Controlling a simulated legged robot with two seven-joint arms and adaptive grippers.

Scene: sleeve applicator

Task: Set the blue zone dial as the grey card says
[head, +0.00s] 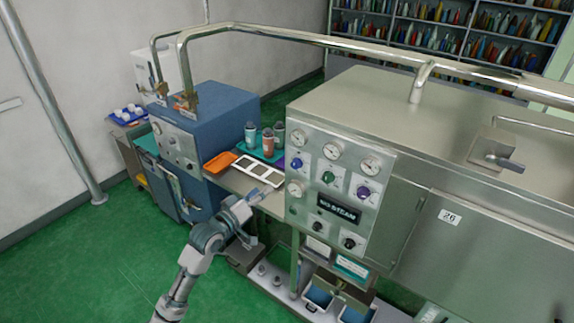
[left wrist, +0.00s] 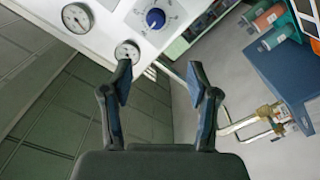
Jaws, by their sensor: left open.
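The blue zone dial (head: 296,163) is at the upper left of the steel machine's front panel, below a gauge. In the left wrist view the blue dial (left wrist: 155,18) shows near the top, with a scale around it; its setting is too small to read surely. My left gripper (head: 262,191) is in front of and left of the panel, below the dial and apart from it. Its two fingers stand open and empty in the left wrist view (left wrist: 159,75). I cannot pick out the grey card for sure. My right gripper is out of view.
A green dial (head: 328,177) and a purple dial (head: 363,192) sit beside the blue one. Several gauges and black knobs share the panel, with a dark NO STEAM sign (head: 338,208). An orange tray (head: 220,162) and cups are behind my gripper. A pipe runs overhead.

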